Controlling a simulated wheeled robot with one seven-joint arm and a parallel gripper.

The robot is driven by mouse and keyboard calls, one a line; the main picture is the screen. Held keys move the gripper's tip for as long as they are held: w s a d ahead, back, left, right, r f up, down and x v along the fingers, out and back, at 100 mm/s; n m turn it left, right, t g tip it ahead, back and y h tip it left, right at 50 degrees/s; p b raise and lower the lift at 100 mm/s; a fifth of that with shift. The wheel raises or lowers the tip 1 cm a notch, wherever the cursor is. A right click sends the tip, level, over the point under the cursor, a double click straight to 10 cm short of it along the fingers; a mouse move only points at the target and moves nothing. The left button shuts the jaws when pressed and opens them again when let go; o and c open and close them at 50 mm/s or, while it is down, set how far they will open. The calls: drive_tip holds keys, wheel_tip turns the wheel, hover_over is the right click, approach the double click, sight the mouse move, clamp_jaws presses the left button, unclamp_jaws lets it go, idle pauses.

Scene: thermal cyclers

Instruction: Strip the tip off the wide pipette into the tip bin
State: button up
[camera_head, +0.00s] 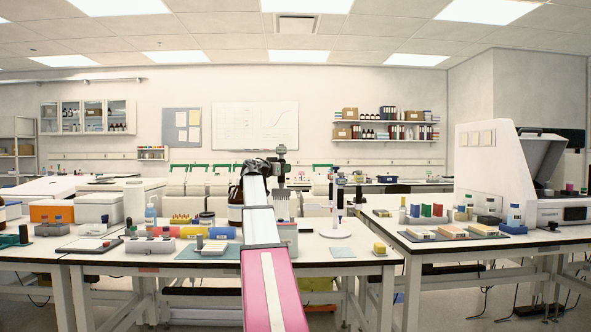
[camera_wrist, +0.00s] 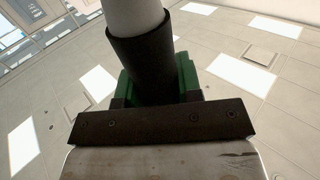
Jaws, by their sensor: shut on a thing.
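My gripper (camera_head: 274,166) is raised over the middle bench and shut on the wide pipette (camera_head: 282,192). The pipette looks upright, with a grey top and a broad pale lower end. In the wrist view the green finger pads of my gripper (camera_wrist: 158,88) close around the dark sleeve of the pipette (camera_wrist: 140,55), below a pale grey part. A small greyish box (camera_head: 287,236) stands below the pipette, partly hidden by my arm; I cannot tell if it is the tip bin. Any tip is too small to make out.
A white round pipette stand (camera_head: 335,231) with pipettes stands right of my arm. A second bench (camera_head: 500,245) is at the right.

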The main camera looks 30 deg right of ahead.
sight(285, 195)
drive_tip(key=shift+w+d+f, duration=0.1)
drive_tip(key=shift+d+f, duration=0.1)
drive_tip(key=shift+f, duration=2.95)
drive_tip(key=shift+d+f, duration=0.2)
drive_tip(key=shift+f, duration=2.9)
drive_tip(key=shift+w+d, duration=0.45)
drive_tip(key=shift+w, duration=0.35)
drive_tip(key=shift+r, duration=0.4)
drive_tip(key=shift+s+a, duration=0.1)
drive_tip(key=shift+s, duration=0.05)
drive_tip(key=shift+s+a, duration=0.35)
drive_tip(key=shift+s, duration=0.2)
